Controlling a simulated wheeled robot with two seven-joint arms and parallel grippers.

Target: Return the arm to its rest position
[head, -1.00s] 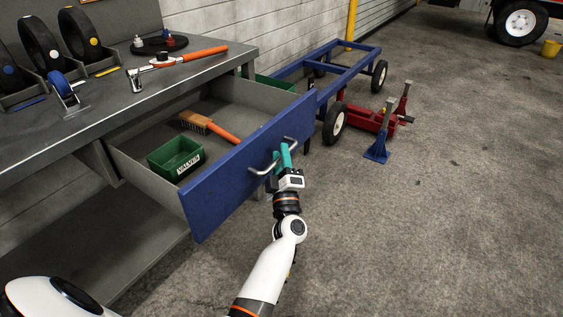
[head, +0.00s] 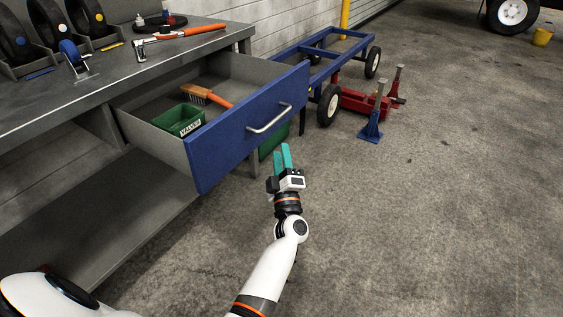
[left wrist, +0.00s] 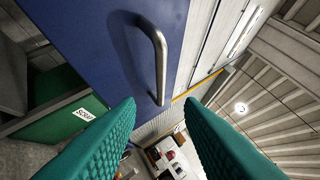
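My left gripper (head: 283,158) has teal fingers and is in front of the open drawer, clear of its handle and over the floor. In the left wrist view its fingertips (left wrist: 159,102) stand apart with nothing between them. The blue drawer front (head: 225,137) carries a bare metal handle (head: 270,120). The handle also shows in the left wrist view (left wrist: 160,62), beyond the fingers. My right gripper is not in view.
The pulled-out drawer holds a green bin (head: 179,119) and an orange-handled brush (head: 206,96). The workbench (head: 100,85) carries wheels and tools. A blue cart (head: 325,50), red jack (head: 362,101) and blue stand (head: 371,127) are beyond.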

